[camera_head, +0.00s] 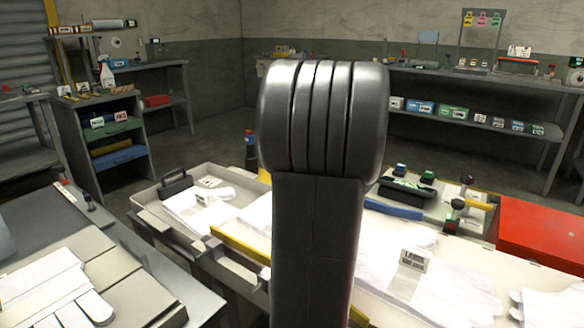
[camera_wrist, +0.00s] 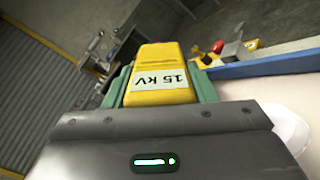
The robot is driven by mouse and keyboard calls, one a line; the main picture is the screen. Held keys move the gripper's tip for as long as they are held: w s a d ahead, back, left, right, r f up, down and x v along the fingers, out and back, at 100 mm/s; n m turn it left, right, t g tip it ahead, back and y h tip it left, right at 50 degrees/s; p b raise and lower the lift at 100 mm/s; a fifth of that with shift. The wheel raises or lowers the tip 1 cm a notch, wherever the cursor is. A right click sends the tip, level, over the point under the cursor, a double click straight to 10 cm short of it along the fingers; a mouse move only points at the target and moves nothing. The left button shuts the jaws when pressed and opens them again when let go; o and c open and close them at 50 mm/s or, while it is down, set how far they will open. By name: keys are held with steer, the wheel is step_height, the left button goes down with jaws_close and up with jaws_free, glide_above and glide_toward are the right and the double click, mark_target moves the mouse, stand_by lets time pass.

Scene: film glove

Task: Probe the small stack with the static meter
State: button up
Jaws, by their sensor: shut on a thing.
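The static meter (camera_wrist: 158,54) is a yellow block with a "15 kV" label, seen in the wrist view. My gripper (camera_wrist: 161,72) is shut on it, with a green finger on each side. In the head view my arm hides the gripper and the meter. White glove-shaped sheets lie in a grey tray (camera_head: 217,257) with a small tag; this pile (camera_head: 193,208) is left of my arm. A wider spread of white gloves (camera_head: 445,285) with a label card lies to the right. I cannot tell which pile is the small stack.
A red box (camera_head: 545,243) stands at the right, near a device with black knobs (camera_head: 452,212). A yellow bar (camera_head: 240,245) crosses the work surface near my arm. A bench with more white gloves (camera_head: 50,290) is at left. Shelves line the back.

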steer(key=shift+r+p, duration=2.7)
steer(key=shift+r, duration=0.8)
steer(key=shift+f, duration=0.1)
